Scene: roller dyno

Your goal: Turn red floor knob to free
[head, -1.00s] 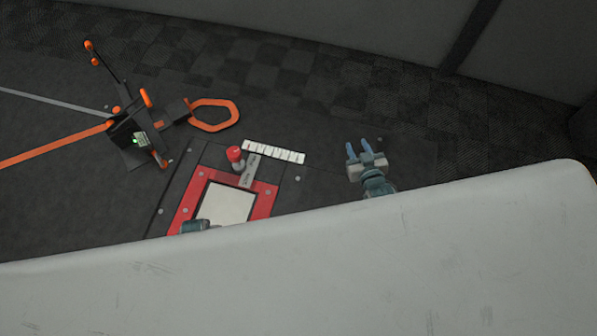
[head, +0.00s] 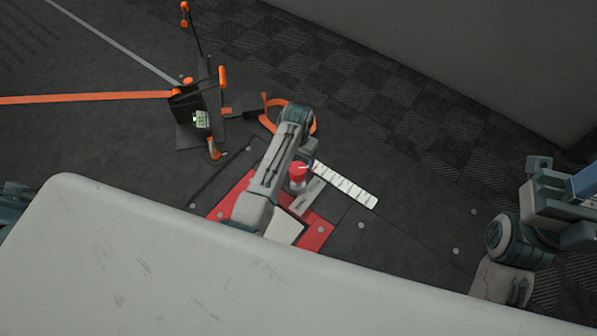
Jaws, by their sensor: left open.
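The red floor knob (head: 298,172) stands upright on a grey post beside a red-framed plate (head: 316,237) on the floor. A grey lever-like label piece (head: 307,196) lies next to its base. My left arm reaches over the red plate and bends down just behind the knob. My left gripper (head: 307,150) is open at the knob's far side, very close to it; its fingertips are mostly hidden, and I cannot tell if they touch the knob. My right gripper (head: 575,195) is cut off at the right edge, well away from the knob.
A white marked strip (head: 345,185) lies right of the knob. A black stand with orange parts (head: 200,110) and an orange loop (head: 270,112) are behind and left. My pale body covers the foreground. Dark floor right of the strip is clear.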

